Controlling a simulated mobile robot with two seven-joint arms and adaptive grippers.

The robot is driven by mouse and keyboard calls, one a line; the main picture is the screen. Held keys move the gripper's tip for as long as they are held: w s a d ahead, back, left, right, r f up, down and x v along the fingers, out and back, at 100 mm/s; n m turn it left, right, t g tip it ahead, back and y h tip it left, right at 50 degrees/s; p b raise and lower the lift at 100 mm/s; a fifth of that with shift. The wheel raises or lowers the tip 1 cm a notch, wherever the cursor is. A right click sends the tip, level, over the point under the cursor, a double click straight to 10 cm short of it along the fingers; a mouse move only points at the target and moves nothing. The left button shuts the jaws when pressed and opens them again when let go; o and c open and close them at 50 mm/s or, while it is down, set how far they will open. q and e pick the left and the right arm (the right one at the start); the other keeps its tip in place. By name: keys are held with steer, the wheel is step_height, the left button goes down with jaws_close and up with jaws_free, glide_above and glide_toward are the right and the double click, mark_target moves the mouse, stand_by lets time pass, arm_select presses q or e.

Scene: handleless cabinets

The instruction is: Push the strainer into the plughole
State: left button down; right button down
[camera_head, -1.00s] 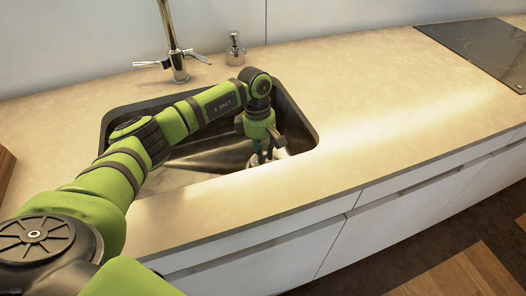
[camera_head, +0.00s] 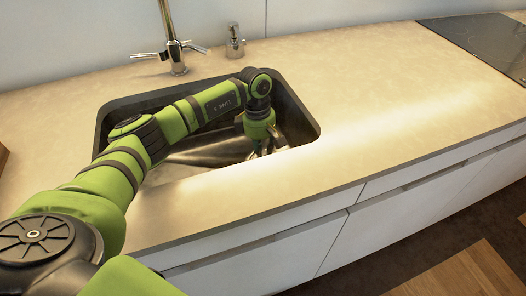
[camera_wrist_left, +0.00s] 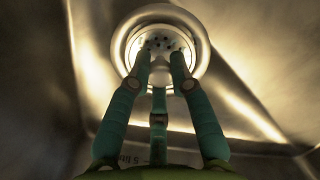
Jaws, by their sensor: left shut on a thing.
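The sink (camera_head: 210,160) is a dark-rimmed basin set in the counter. My left gripper (camera_head: 264,153) reaches down into the right part of the basin. In the left wrist view, its dark green fingers (camera_wrist_left: 161,60) close on the strainer (camera_wrist_left: 160,42), a round piece with small dark holes. The plughole (camera_wrist_left: 201,55) shows as a shiny metal ring around the strainer. The strainer looks roughly centred over it; how deep it sits cannot be told. In the head view the strainer and plughole are hidden. My right gripper is not in view.
A chrome tap (camera_head: 176,58) and a soap dispenser (camera_head: 235,42) stand behind the sink. A black hob (camera_head: 485,45) is at the far right. The counter (camera_head: 390,100) right of the sink is clear. White cabinet fronts (camera_head: 270,260) lie below.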

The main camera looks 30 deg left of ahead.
arm_select(q)
steer(key=shift+f, duration=0.15)
steer(key=c, duration=1)
jaws_free()
steer(key=shift+c, duration=0.2)
step_height(320, 180, up, 12)
steer(key=a, duration=0.1)
steer(key=shift+w+a, duration=0.35)
steer(key=shift+w, duration=0.05)
